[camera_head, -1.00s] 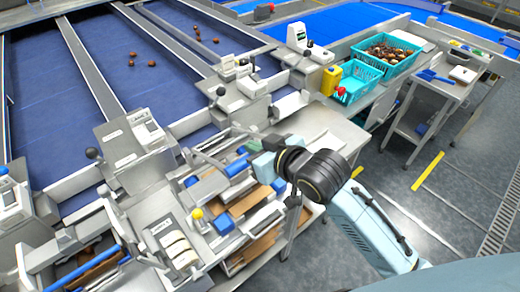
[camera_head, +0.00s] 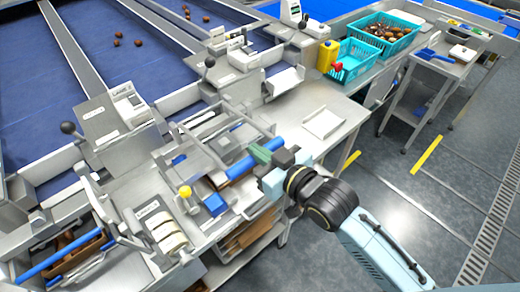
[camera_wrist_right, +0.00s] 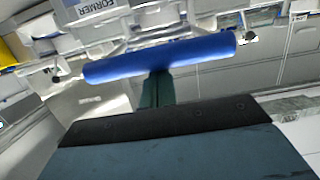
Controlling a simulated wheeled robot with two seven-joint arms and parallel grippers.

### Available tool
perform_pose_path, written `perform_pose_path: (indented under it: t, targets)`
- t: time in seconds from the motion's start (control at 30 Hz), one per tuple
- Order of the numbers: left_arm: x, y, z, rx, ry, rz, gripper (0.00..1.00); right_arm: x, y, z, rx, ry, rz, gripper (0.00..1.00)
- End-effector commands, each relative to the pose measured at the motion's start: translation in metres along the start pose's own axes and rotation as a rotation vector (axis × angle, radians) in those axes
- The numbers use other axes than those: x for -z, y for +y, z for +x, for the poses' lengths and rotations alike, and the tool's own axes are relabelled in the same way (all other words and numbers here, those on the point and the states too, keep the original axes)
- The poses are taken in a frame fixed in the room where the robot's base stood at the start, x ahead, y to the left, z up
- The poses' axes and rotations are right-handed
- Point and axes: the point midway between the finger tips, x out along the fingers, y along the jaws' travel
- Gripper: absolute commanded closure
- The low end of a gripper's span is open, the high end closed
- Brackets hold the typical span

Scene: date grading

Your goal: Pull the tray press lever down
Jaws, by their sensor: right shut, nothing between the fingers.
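The tray press lever shows as a blue cylindrical bar (camera_head: 240,165) over the tray press on the metal bench. The same blue bar (camera_wrist_right: 200,50) crosses the upper middle of the right wrist view, slightly tilted. My right gripper (camera_head: 262,155) is at the bar, coming from the right, and partly hides it. In the right wrist view its green fingers (camera_wrist_right: 156,90) are closed together, empty, with their tips at the bar's near side. I cannot tell whether they touch it. My left gripper is not in view.
A yellow-knobbed lever (camera_head: 185,192) stands left of the blue bar. Another blue bar (camera_head: 38,267) lies over a tray at lower left. A white tray (camera_head: 323,123) rests on the bench to the right. Teal crates (camera_head: 352,73) stand farther back. Open floor lies at right.

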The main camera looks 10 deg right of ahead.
Motion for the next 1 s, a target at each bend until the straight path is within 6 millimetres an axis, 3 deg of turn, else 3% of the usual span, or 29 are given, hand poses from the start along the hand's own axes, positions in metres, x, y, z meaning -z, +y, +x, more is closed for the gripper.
perform_pose_path:
  t: [0.03,0.27,0.63,0.7,1.0]
  targets:
    - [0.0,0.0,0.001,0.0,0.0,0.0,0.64,-0.018,-0.002,-0.001,0.003,-0.045,0.005,1.0]
    - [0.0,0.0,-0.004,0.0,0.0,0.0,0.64,-0.012,-0.003,-0.001,0.004,-0.044,0.005,1.0]
    - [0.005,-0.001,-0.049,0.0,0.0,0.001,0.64,0.042,-0.004,0.004,0.0,-0.008,0.001,1.0]
    - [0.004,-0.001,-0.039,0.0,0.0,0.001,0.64,0.032,-0.004,-0.016,0.001,-0.01,0.001,1.0]
    - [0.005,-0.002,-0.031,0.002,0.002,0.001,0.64,0.031,-0.003,-0.076,-0.001,-0.005,0.001,1.0]
